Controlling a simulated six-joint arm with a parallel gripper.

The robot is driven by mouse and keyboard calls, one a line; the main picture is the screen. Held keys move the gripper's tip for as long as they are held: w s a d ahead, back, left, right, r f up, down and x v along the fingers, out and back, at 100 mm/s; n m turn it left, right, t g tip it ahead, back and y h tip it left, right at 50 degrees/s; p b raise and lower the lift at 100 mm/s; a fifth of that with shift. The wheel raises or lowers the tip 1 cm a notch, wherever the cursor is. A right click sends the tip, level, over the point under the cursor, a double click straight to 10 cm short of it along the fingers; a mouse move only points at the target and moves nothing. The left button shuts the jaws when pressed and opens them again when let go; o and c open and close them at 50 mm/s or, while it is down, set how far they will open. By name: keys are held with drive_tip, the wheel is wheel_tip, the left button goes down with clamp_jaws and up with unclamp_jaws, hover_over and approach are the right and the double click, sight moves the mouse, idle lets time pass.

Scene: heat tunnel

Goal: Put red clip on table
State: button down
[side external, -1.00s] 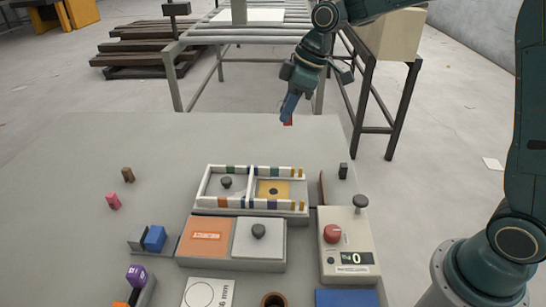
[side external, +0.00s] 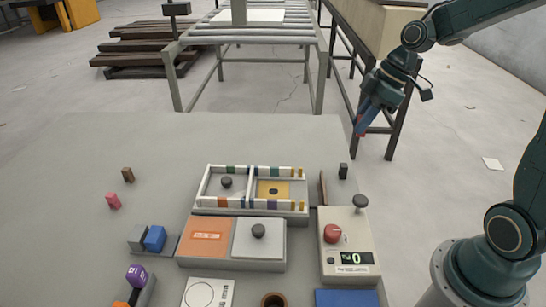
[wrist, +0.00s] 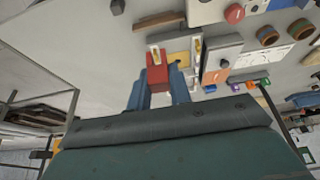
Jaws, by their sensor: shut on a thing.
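The red clip (side external: 360,131) is between the blue fingertips of my gripper (side external: 364,122), which is shut on it. In the wrist view the red clip (wrist: 157,76) shows as a red block between the blue fingers (wrist: 160,86). The clip is held in the air and touches nothing else that I can see. In the side view my gripper appears past the right far corner of the grey table (side external: 70,165), with the floor and a dark stand behind it. The clip's lower end is small and partly hidden by the fingers.
On the table are a white two-compartment tray (side external: 202,182), an orange-and-grey box (side external: 230,263) and a control box (side external: 329,264) with a red button. The table's far left is clear.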

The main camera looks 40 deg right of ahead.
wheel_tip(320, 180, down, 16)
drive_tip(key=shift+f, duration=0.1)
idle(0.6)
drive_tip(key=shift+f, duration=1.9)
drive_tip(key=shift+f, duration=0.15)
drive_tip(key=c, duration=1.3)
unclamp_jaws()
drive_tip(key=shift+r, duration=0.2)
drive_tip(key=shift+v, duration=6)
